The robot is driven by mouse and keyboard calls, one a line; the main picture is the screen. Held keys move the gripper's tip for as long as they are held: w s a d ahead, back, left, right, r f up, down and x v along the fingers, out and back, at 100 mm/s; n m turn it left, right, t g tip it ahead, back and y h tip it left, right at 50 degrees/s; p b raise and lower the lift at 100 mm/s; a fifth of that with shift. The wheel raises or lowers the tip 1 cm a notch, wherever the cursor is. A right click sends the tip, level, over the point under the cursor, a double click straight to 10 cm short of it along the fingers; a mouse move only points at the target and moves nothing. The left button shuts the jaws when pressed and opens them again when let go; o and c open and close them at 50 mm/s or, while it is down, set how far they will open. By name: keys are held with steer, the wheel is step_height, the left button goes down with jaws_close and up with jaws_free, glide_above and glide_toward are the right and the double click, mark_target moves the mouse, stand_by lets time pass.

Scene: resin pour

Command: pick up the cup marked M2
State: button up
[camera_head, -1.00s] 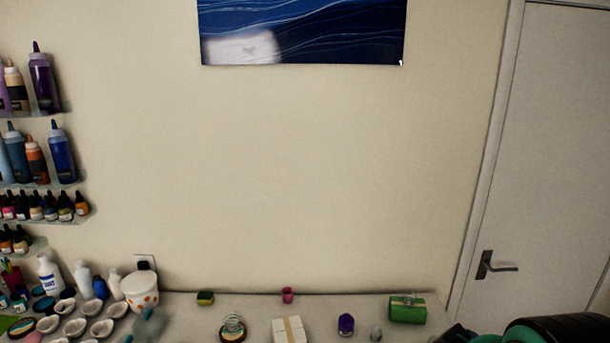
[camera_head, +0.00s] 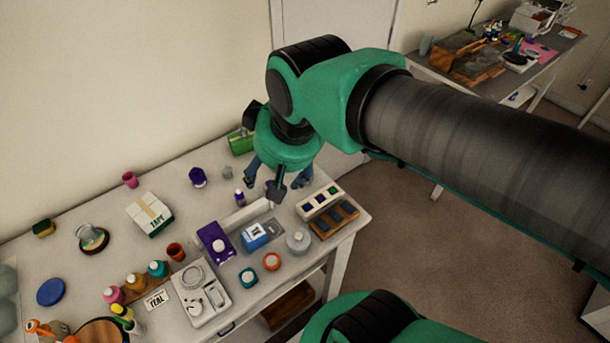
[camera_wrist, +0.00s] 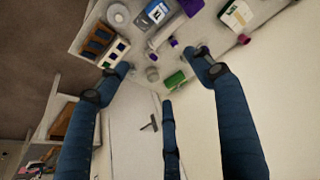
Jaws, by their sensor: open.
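No M2 marking is readable in either view, so I cannot tell which cup carries it. In the head view, a magenta cup (camera_head: 130,180) stands at the back of the table and a brown-orange cup (camera_head: 176,252) nearer the middle. A small grey, cup-like piece (camera_head: 227,172) stands beside a faceted purple object (camera_head: 197,178). My gripper (camera_head: 277,182) is over the table's right part, fingers spread, with nothing visible between them.
A green box (camera_head: 240,142) stands behind my gripper. A white colour block (camera_head: 319,201) and wooden tray (camera_head: 334,220) lie to its right. A blue-white box (camera_head: 255,235), purple case (camera_head: 215,243) and white tape box (camera_head: 150,213) crowd the table (camera_head: 90,208).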

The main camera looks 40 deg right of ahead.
steer(key=w+d+f+m+g+p, duration=0.1)
steer(key=w+d+f+g, duration=0.1)
steer(key=w+d+f, duration=0.55)
steer(key=w+d+f+m+g+p, duration=0.15)
steer(key=w+d+f, duration=0.35)
steer(key=w+d, duration=0.5)
steer(key=w+d+f+g, duration=0.1)
steer(key=w+d+f, duration=0.2)
steer(key=d+f, duration=0.3)
step_height(320, 180, down, 3)
steer(key=shift+r+m, duration=0.1)
steer(key=shift+m, duration=0.25)
steer(key=shift+w+g, duration=0.1)
steer(key=shift+g, duration=0.15)
step_height(320, 180, down, 9)
steer(key=b, duration=0.1)
steer(key=shift+r, duration=0.15)
steer(key=shift+d+f+b, duration=0.2)
steer(key=shift+f+b, duration=0.35)
steer(key=shift+f, duration=2.05)
